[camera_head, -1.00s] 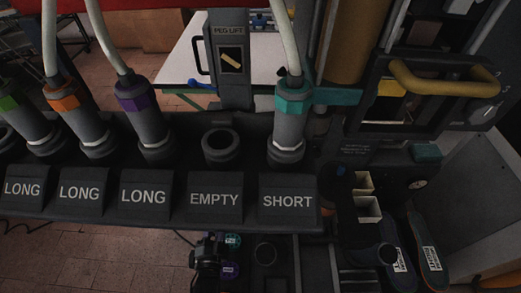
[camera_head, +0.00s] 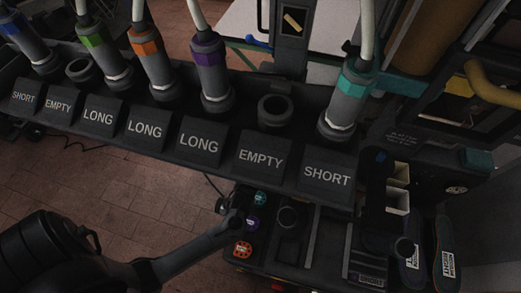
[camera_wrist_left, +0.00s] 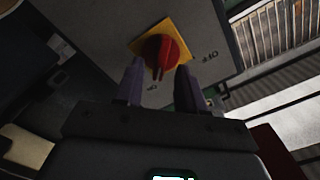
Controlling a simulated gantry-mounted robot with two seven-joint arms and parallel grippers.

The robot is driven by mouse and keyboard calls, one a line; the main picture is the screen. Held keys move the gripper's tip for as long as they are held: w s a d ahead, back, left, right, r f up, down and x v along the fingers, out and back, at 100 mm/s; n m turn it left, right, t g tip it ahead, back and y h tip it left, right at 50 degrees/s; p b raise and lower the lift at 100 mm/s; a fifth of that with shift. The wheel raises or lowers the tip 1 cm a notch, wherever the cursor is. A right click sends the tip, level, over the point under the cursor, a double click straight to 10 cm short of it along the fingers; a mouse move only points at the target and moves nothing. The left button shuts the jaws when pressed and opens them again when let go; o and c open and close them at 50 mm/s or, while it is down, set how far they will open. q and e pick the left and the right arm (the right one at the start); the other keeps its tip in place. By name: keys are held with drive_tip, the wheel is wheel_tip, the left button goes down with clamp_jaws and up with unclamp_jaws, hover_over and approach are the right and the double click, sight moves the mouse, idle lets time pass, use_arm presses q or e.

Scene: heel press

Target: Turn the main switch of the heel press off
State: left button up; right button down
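The main switch is a red rotary knob (camera_wrist_left: 160,52) on a square yellow plate (camera_wrist_left: 182,29). My left gripper (camera_wrist_left: 160,67) is open. Its two purple-grey fingers stand apart, with the lower part of the knob seen between their tips; I cannot tell whether they touch it. In the head view a dark arm link of mine reaches in from the lower left; the switch is not visible there. My right gripper is not in view.
A dark rack (camera_head: 240,122) of holders labelled LONG, SHORT and EMPTY crosses the head view. Several hosed cylinders stand in it. Below are a dark bench unit (camera_head: 320,238) and insoles (camera_head: 443,250). The wrist view shows a barred grille (camera_wrist_left: 268,35) at upper right.

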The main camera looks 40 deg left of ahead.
use_arm(q)
drive_tip(key=shift+x, duration=1)
drive_tip(key=shift+c, duration=0.3)
clamp_jaws()
